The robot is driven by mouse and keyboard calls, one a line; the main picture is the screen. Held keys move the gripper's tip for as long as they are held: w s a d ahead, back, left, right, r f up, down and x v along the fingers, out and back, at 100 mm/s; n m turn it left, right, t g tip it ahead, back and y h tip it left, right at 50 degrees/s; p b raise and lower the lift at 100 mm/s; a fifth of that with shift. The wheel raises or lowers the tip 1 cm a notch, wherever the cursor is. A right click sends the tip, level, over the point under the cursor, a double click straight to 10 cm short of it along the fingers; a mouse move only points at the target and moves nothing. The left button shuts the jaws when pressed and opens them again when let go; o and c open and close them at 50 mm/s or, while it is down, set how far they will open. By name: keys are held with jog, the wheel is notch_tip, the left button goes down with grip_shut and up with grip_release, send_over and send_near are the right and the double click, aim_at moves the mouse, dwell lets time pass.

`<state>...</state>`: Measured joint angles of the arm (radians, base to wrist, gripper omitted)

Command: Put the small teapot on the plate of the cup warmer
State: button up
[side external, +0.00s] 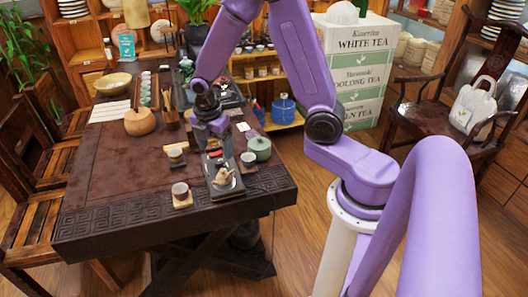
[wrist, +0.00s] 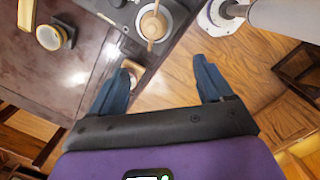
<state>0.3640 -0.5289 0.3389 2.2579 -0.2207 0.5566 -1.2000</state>
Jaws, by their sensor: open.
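The small brown teapot (side external: 221,176) sits over the round plate of the dark cup warmer (side external: 212,162), near the table's front edge. In the wrist view the teapot (wrist: 153,24) appears from above, inside the plate's pale ring (wrist: 178,18), and seems to rest on it. My gripper (side external: 213,142) is above the table behind the teapot in the side view. In the wrist view its two blue fingers (wrist: 165,78) are spread apart with nothing held between them. The teapot lies beyond the fingertips, apart from them.
A cup (side external: 181,189) on a wooden coaster stands left of the warmer. A green lidded pot (side external: 260,147) and a cup (side external: 248,158) stand to its right. The table's left front is clear.

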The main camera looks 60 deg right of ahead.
jog(key=s+a+r+m, duration=0.3)
jog(key=s+a+r, duration=0.35)
jog(key=s, duration=0.45)
jog(key=s+a+r+m+y, duration=0.1)
jog(key=s+r+m, duration=0.1)
jog(key=s, duration=1.1)
jog(key=shift+s+r+y, duration=0.3)
jog(key=shift+r+y, duration=0.1)
jog(key=shift+r, duration=0.3)
